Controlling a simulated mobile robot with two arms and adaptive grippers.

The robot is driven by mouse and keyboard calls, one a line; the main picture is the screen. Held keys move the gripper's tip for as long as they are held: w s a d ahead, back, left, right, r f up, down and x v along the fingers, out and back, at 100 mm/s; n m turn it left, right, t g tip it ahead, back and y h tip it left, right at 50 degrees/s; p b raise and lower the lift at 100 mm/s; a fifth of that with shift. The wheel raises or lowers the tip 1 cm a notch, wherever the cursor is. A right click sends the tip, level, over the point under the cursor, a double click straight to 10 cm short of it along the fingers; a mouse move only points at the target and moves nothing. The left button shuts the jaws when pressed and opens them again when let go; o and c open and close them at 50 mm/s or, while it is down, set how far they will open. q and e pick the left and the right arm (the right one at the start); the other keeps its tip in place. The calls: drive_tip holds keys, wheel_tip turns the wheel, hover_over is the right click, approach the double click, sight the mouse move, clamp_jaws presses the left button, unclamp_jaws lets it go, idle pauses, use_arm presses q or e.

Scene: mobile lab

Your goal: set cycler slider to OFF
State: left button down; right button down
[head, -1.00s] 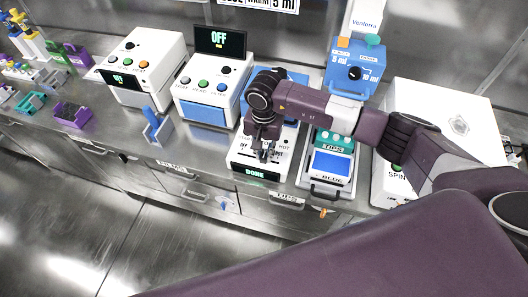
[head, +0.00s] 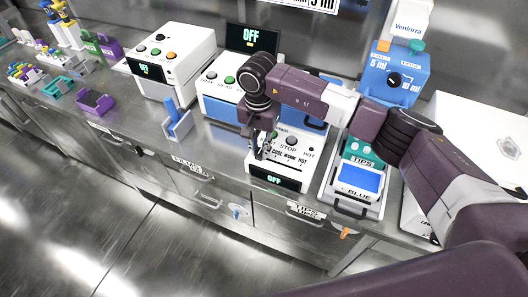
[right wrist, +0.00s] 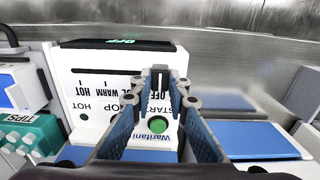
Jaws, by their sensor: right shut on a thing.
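The cycler (head: 303,153) is a white box on the bench, with a slider scale marked COOL, WARM and HOT. Its dark front display (head: 275,181) reads OFF in green, and also shows upside down in the right wrist view (right wrist: 118,43). My right gripper (head: 262,150) reaches down to the left end of the scale. In the right wrist view its fingertips (right wrist: 160,78) are closed together beside the OFF label, on the slider knob, which they mostly hide. My left gripper is not in view.
A box with a second OFF screen (head: 252,38) stands behind left. A tips box (head: 357,180) with a blue panel stands close on the right. A blue pipette device (head: 395,75) is behind it. A blue item in a stand (head: 176,122) is at left. The bench edge is in front.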

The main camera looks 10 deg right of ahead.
sight(258, 150)
drive_tip(key=shift+w+a+r, duration=0.1)
drive_tip(key=shift+a, duration=0.05)
drive_tip(key=c, duration=1.8)
unclamp_jaws()
drive_tip(key=shift+a, duration=0.1)
drive_tip(key=shift+c, duration=0.2)
wheel_tip(258, 150, up, 12)
